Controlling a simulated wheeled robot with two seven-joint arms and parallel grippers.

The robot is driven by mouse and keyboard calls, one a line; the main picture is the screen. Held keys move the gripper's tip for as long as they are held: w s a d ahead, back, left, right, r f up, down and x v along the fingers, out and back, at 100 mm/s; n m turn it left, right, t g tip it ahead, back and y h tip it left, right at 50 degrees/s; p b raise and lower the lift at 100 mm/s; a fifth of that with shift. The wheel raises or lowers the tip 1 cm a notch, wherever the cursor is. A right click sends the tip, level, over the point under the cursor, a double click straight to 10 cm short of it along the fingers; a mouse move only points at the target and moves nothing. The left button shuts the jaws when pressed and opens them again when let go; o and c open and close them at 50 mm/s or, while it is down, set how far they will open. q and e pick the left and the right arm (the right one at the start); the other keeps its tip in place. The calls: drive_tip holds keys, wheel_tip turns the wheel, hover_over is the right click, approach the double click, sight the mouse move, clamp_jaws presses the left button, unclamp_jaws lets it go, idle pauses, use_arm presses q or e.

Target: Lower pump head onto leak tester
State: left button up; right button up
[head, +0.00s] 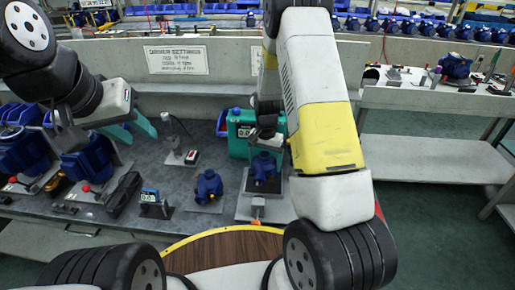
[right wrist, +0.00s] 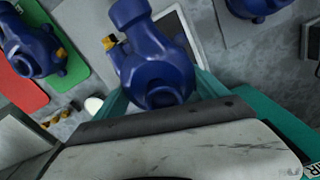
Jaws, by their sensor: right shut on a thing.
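A dark blue pump head (head: 263,167) is in my right gripper (head: 265,143), above or on a grey plate with a dark top (head: 248,207), which looks like the leak tester. In the right wrist view the pump head (right wrist: 155,70) sits between the teal fingers, shut on its sides. The white-edged dark plate (right wrist: 178,30) shows partly behind it. I cannot tell whether the pump head touches the plate. My left gripper (head: 132,130) has its teal fingers apart and looks empty, over the left of the bench.
Another blue pump head (head: 208,187) stands on a plate to the left. A small display box (head: 151,199) and a green canister (head: 238,128) are nearby. Larger blue pumps (head: 90,160) crowd the bench's left. A low wall closes the back.

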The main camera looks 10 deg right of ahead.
sight(265, 155)
drive_tip(key=shift+f, duration=2.3)
drive_tip(key=o, duration=1.5)
drive_tip(key=shift+r, duration=4.55)
